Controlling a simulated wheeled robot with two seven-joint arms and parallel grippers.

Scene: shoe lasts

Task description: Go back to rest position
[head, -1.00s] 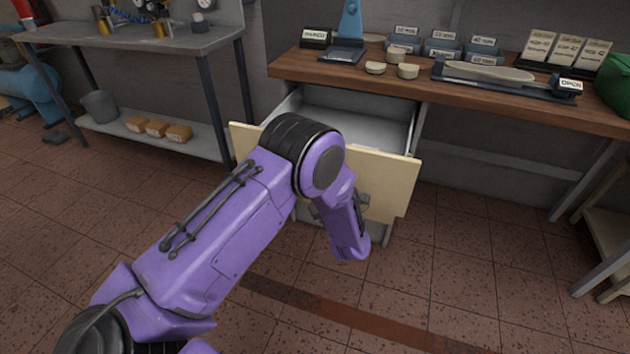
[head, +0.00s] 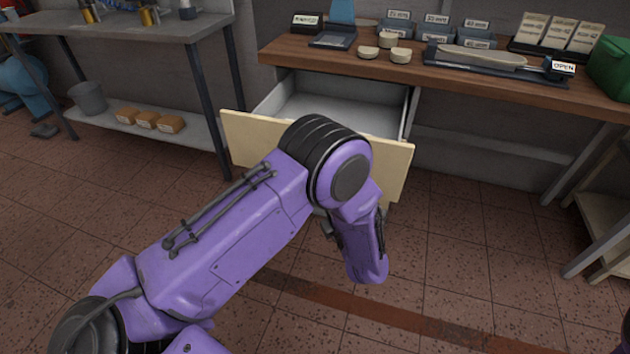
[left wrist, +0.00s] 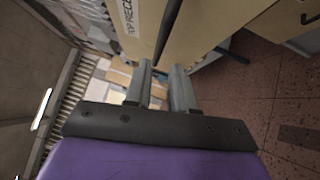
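My left arm reaches in from the lower left in the head view, in front of the pulled-out drawer (head: 350,148). Its gripper is mostly hidden behind the forearm there. In the left wrist view, my left gripper (left wrist: 162,72) shows two grey fingers spread apart, with nothing held between them. The pale drawer front (left wrist: 215,25), with a partly readable label, is just beyond them. A dark bar (left wrist: 169,28), seemingly its handle, lies past the fingertips; I cannot tell the exact gap. My right gripper is not in view.
The wooden bench top (head: 300,65) above the drawer holds a last-shaped piece (head: 480,57) beside an OPEN sign, small round discs and labelled boxes. A grey side table (head: 130,25) stands at left with a bucket (head: 88,97) on its shelf. The tiled floor ahead is clear.

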